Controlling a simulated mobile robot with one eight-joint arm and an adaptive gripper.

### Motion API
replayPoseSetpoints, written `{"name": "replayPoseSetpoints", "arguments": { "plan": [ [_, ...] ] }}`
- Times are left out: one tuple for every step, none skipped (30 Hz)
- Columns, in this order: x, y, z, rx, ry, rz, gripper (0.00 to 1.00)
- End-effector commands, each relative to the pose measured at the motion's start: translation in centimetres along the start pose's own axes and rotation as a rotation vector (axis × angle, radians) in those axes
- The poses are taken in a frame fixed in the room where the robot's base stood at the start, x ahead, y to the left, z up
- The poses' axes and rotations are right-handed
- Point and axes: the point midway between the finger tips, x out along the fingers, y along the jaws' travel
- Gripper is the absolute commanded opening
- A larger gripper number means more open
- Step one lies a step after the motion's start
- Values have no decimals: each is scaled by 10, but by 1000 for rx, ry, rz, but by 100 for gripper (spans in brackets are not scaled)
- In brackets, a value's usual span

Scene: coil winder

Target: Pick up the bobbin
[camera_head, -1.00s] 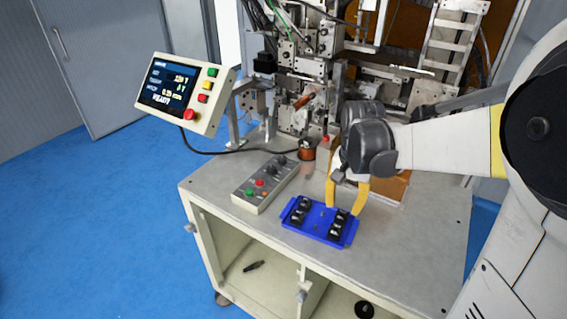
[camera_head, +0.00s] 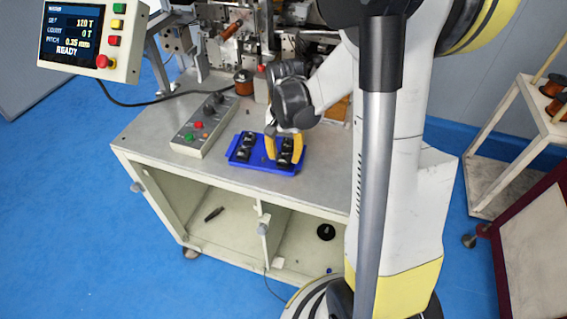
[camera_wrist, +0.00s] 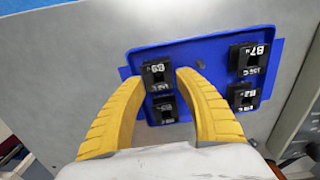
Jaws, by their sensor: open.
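Several black bobbins with white labels sit in two groups in a blue tray (camera_head: 262,158), which also shows in the wrist view (camera_wrist: 207,50). My gripper (camera_head: 284,152) is open, its yellow fingers over the right-hand group of bobbins (camera_head: 284,159) in the head view. In the wrist view my gripper (camera_wrist: 160,78) has its fingertips spread on either side of one bobbin (camera_wrist: 156,72). Another bobbin (camera_wrist: 164,110) sits just below it between the fingers. Two more bobbins (camera_wrist: 248,58) stand apart at the right. I cannot tell whether the fingers touch the bobbin.
A grey control box (camera_head: 205,127) with buttons lies left of the tray on the table (camera_head: 160,135). A copper spool (camera_head: 243,84) and the winder (camera_head: 240,40) stand behind. A screen panel (camera_head: 85,40) reads READY. The table's front strip is clear.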

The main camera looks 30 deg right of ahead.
Motion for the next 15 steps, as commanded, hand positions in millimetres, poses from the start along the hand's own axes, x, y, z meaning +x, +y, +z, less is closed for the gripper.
{"name": "replayPoseSetpoints", "arguments": {
  "plan": [
    [4,0,0,0,0,0,40],
    [4,0,0,0,0,0,40],
    [4,0,0,0,0,0,40],
    [3,0,0,0,0,0,40],
    [3,0,0,0,0,0,40],
    [3,0,0,0,0,0,40],
    [3,0,0,0,0,0,39],
    [3,0,0,0,0,0,29],
    [3,0,0,0,0,0,21],
    [2,0,0,0,0,0,21],
    [2,0,0,0,0,0,21],
    [2,0,0,0,0,0,21],
    [2,0,0,0,0,0,21],
    [2,0,0,0,0,0,21],
    [2,0,0,0,0,0,21]
  ]
}}
